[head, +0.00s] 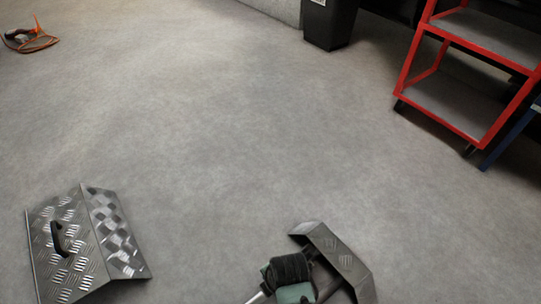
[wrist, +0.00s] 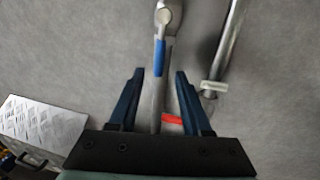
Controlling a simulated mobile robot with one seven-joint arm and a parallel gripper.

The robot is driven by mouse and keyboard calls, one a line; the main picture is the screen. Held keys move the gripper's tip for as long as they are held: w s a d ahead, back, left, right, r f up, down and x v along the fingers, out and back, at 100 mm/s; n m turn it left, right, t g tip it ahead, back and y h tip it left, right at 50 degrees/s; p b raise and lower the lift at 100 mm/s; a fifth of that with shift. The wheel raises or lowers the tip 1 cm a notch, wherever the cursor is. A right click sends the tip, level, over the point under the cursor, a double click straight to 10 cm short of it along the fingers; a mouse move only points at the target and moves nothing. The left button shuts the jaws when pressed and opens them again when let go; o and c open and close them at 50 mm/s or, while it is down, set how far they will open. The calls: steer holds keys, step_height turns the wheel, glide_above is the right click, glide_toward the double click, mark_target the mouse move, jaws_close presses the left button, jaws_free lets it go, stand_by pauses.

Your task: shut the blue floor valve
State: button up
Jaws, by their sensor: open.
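In the wrist view the blue valve handle (wrist: 160,55) is a short lever beside a bright metal valve body (wrist: 170,12), roughly in line with the pipe (wrist: 157,105). My gripper (wrist: 160,72) is open, with its dark fingers on either side of the pipe. The near end of the blue handle shows between the fingertips, and I see no grip on it. Whether a finger touches anything, and the height above the handle, I cannot tell. In the head view the valve is not visible.
A red handle (wrist: 172,119) lies crosswise near the right finger. A metal tube (wrist: 226,45) runs at right. A tread-plate cover (head: 68,245) with a black handle stands at left, another tread-plate piece (head: 340,258) at bottom. A red cart (head: 450,120) and dark bin (head: 328,22) stand behind; mid-floor is clear.

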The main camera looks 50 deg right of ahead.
steer(key=shift+w+d+f+b, duration=0.1)
steer(key=shift+w+f+b, duration=0.15)
steer(key=shift+f+b, duration=0.65)
steer(key=shift+w+f+b, duration=0.2)
steer(key=shift+f+b, duration=0.25)
steer(key=shift+f, duration=0.75)
steer(key=shift+c, duration=0.3)
jaws_close()
